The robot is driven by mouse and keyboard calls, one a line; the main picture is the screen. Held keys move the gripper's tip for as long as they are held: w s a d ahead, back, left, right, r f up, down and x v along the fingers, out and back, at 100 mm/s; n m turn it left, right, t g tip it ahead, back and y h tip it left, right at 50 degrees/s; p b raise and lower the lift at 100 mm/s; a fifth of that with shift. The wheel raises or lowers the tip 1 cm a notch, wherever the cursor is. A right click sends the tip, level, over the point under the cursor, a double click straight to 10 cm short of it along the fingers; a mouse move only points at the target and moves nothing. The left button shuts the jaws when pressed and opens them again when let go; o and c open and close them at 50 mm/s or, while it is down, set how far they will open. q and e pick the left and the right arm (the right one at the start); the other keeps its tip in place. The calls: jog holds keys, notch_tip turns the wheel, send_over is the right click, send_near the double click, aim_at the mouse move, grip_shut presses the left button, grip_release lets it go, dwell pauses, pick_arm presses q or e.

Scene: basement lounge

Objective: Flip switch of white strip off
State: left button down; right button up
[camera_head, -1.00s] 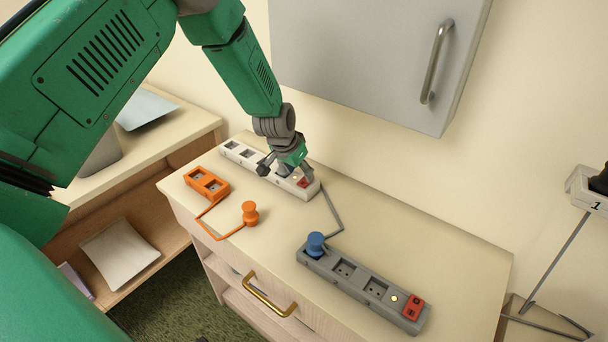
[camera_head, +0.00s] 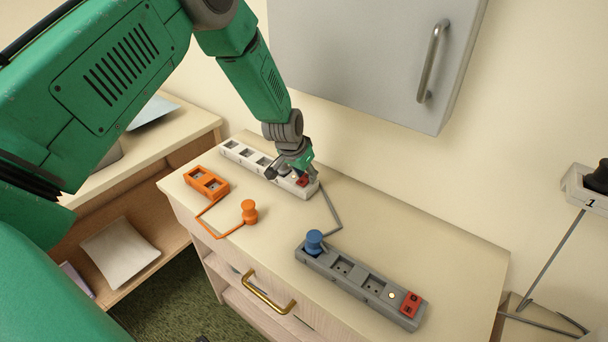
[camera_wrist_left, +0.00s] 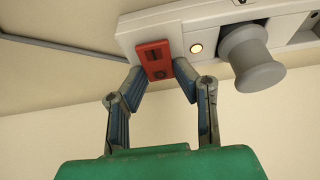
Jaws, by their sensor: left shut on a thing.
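The white strip (camera_head: 240,152) lies at the back left of the cabinet top. Its red switch (camera_head: 302,181) is at its right end and shows large in the left wrist view (camera_wrist_left: 155,60). My right gripper is out of view.
A grey strip (camera_head: 358,283) with a blue plug (camera_head: 314,242) and red switch (camera_head: 411,304) lies in front. An orange socket block (camera_head: 206,183) and orange plug (camera_head: 249,211) lie at left. A grey wall cabinet (camera_head: 370,60) hangs above.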

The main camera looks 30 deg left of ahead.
pick_arm(q)
jog(key=shift+s+d+f+g, duration=0.1)
jog(key=shift+d+f+g, duration=0.1)
jog(key=shift+g, duration=0.8)
jog(key=shift+a+f+g, duration=0.15)
jog(key=shift+a+g, duration=0.25)
jog(key=shift+g, duration=0.2)
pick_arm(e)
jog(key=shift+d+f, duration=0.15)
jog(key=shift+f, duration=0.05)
pick_arm(q)
jog(key=shift+d, duration=0.15)
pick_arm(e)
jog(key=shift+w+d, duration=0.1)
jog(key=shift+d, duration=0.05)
pick_arm(q)
jog(key=c, duration=1.3)
grip_release()
jog(key=shift+d, duration=0.15)
jog(key=shift+a, duration=0.2)
